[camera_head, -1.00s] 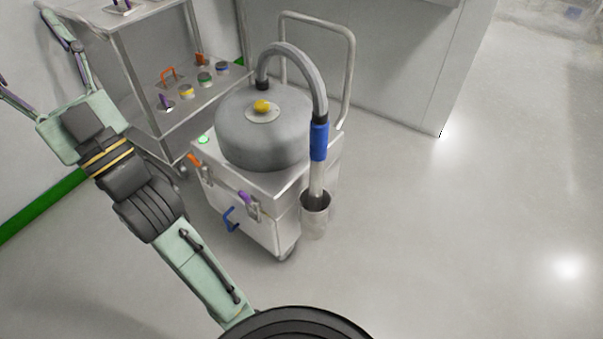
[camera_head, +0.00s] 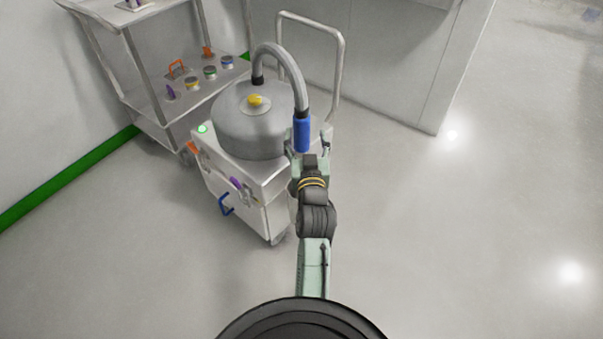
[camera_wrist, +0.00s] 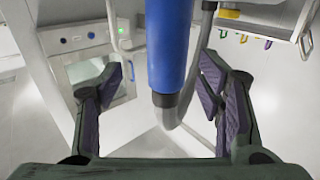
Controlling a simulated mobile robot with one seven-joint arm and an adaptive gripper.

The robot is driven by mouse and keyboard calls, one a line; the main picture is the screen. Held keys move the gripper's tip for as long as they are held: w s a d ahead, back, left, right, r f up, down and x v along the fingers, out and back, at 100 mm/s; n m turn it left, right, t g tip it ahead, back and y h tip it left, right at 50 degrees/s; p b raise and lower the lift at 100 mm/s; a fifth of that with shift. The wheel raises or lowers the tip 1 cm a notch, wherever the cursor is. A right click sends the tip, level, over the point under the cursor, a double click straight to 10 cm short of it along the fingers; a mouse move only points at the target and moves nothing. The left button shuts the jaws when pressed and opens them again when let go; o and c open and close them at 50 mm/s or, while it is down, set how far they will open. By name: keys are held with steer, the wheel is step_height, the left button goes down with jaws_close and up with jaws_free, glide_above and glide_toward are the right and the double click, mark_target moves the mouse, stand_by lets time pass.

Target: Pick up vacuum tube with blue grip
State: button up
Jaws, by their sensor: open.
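The vacuum tube is a grey curved hose (camera_head: 285,60) that rises from the round vacuum drum (camera_head: 245,135) and bends down to a blue grip (camera_head: 302,133). My gripper (camera_head: 308,143) is at the lower part of the blue grip, with a finger showing on each side. In the wrist view the blue grip (camera_wrist: 170,45) stands in the gap between my open fingers (camera_wrist: 163,78), with clear space on both sides. I cannot tell its exact depth between the pads. My arm hides the tube's lower end and its cup holder in the head view.
The drum sits on a white wheeled cart (camera_head: 238,200) with a tall metal handle (camera_head: 338,75) behind. A shelf trolley (camera_head: 190,112) with small coloured items stands at left. A cabinet wall (camera_head: 405,75) is behind. The floor at right (camera_head: 470,220) is clear.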

mark_target(302, 131)
steer(key=w, duration=0.2)
steer(key=w+a+p, duration=0.1)
steer(key=w, duration=0.1)
steer(key=shift+w+p, duration=0.15)
steer(key=shift+p, duration=0.15)
steer(key=shift+w+a, duration=0.1)
steer(key=shift+w, duration=0.45)
steer(key=shift+c, duration=0.3)
steer(key=c, duration=1.2)
steer(key=shift+r, duration=0.1)
